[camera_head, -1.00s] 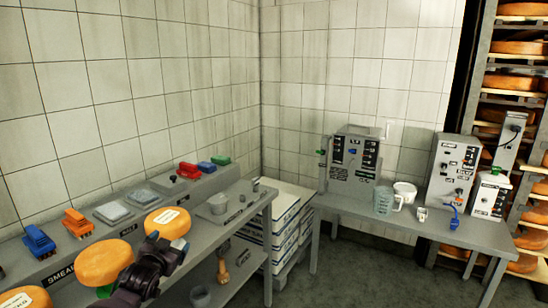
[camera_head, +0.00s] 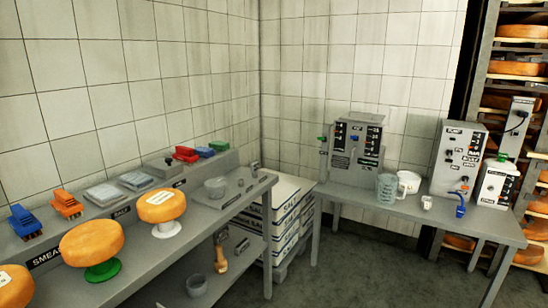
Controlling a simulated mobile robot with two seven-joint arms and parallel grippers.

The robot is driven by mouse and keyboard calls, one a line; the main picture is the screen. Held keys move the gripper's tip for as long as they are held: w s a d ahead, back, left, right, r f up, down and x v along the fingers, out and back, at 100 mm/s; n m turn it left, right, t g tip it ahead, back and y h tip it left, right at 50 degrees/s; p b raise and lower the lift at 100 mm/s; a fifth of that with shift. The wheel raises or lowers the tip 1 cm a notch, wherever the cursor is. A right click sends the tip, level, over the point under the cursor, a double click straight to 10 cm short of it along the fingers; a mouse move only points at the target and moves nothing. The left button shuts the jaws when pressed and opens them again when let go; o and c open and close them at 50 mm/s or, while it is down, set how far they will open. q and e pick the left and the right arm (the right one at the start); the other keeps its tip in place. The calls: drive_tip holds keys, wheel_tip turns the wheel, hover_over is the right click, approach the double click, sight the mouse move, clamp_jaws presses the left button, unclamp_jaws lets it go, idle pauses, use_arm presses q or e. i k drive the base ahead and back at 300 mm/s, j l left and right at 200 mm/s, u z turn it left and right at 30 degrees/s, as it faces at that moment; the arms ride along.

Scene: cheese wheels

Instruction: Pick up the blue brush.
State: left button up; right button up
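A blue brush-like block (camera_head: 24,222) with dark ridges along its lower side sits on the raised back ledge of the left bench (camera_head: 140,252), near the left edge. A similar orange one (camera_head: 66,204) is just right of it. A smaller blue block (camera_head: 205,151) lies farther along the ledge, between a red block (camera_head: 186,154) and a green block (camera_head: 219,145); it is too small to tell whether it is a brush. Neither of my grippers is in view.
Cheese wheels on stands (camera_head: 92,244) (camera_head: 161,206) stand in front of the ledge; another is cut off at lower left. Grey trays (camera_head: 107,194) lie on the ledge. A table with machines (camera_head: 355,151) is at right. Grey floor (camera_head: 350,270) lies open between.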

sight(23, 221)
drive_tip(key=j+u, duration=0.1)
drive_tip(key=u, duration=1.4)
